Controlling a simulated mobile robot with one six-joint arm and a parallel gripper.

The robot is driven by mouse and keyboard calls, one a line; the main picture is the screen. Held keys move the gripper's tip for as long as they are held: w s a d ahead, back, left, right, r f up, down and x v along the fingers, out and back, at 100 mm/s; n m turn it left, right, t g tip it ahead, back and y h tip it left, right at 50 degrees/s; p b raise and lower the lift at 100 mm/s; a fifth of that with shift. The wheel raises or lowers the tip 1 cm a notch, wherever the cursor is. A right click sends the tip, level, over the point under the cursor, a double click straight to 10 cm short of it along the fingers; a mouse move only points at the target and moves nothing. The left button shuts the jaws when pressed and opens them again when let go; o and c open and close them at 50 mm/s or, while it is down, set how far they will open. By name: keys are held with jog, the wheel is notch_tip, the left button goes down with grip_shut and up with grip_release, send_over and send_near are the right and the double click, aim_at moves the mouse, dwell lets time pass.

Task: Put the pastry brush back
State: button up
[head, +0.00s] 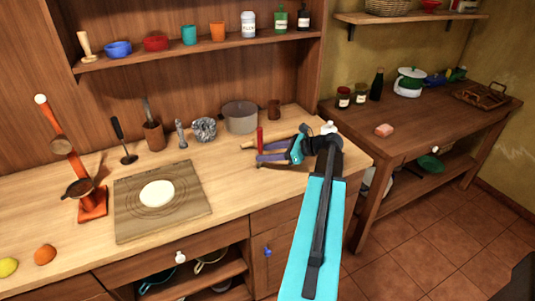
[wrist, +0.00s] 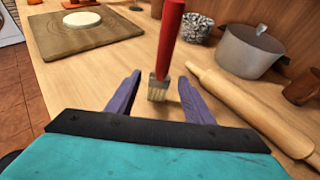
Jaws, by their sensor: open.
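The pastry brush (wrist: 170,35) has a red handle, a metal collar and pale bristles. It stands nearly upright with its bristles down at the counter, and its handle runs out of the top of the wrist view. In the head view its red handle (head: 260,138) shows by my fingertips. My gripper (wrist: 159,78) is open, with one purple finger on each side of the brush's lower end and a gap to each. In the head view my gripper (head: 259,153) is low over the counter, right of the board. A brown utensil pot (head: 154,136) stands at the back.
A rolling pin (wrist: 250,112) lies close to the right finger. A grey pot (head: 240,117) and a brown cup (head: 273,110) stand behind it. A board (head: 135,222) with dough (head: 157,194) lies left. The counter between board and gripper is clear.

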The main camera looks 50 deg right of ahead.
jog(key=b+v, duration=0.2)
jog(key=v, duration=1)
dwell(0.7)
